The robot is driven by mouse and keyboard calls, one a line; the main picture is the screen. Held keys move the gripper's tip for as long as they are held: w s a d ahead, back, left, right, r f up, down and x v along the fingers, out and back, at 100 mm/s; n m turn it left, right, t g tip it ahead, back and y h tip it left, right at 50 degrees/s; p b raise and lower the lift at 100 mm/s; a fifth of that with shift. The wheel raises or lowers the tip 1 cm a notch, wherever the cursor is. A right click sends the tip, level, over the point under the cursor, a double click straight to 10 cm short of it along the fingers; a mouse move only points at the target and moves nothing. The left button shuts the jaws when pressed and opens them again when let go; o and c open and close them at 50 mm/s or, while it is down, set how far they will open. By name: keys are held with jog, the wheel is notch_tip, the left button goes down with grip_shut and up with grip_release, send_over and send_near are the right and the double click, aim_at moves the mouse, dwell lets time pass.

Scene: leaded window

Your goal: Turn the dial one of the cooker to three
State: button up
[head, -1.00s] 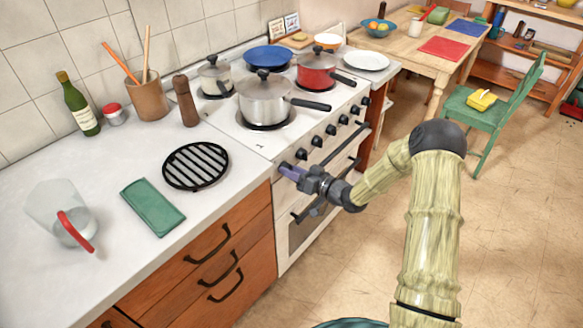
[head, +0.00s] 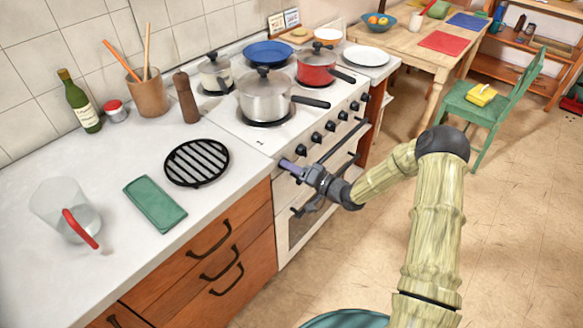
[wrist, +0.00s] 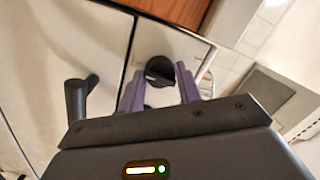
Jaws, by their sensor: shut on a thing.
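The white cooker (head: 252,133) has a row of black dials along its front edge. My gripper (head: 287,165) is at the left end of that row, its purple fingers against the front panel. In the wrist view the black dial (wrist: 160,68) sits between the two fingers, and my gripper (wrist: 159,76) is shut on it. In the head view this dial is hidden behind the fingers. Its pointer and any number marks cannot be read. The neighbouring dials (head: 316,137) stand free to the right.
A steel pan (head: 265,98), a red pot (head: 316,68), a small pot (head: 214,74) and a blue pan (head: 268,52) stand on the hob. A dark oven handle (head: 340,144) runs below the dials; a bar also shows near the fingers (wrist: 76,97).

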jog(key=shift+s+d+f, duration=0.1)
jog(key=shift+f, duration=0.2)
jog(key=o, duration=0.8)
jog(key=shift+o, duration=0.8)
jog(key=shift+r, duration=0.15)
jog(key=b+v, duration=0.1)
jog(key=v, duration=1.6)
jog(key=shift+s, duration=0.1)
